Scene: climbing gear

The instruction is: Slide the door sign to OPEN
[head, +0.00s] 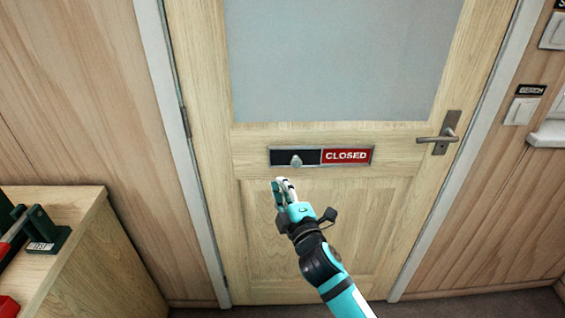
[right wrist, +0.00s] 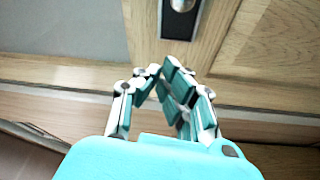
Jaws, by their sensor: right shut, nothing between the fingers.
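The door sign (head: 346,156) is a flat framed strip on the wooden door, below its frosted window. Its right half is red and reads CLOSED; its left half is a dark panel with a small light knob (head: 296,160). My right gripper (head: 284,182) is shut and empty, just below and left of the knob in the head view; I cannot tell whether it touches the door. In the right wrist view its fingers (right wrist: 162,72) meet at the tips, below a silver knob on a dark panel (right wrist: 181,5) at the top edge. My left gripper is out of view.
The door (head: 330,225) is closed, with a metal lever handle (head: 437,138) right of the sign. A wooden cabinet (head: 115,265) with green and red items stands at the lower left. Switches (head: 520,111) are on the right wall.

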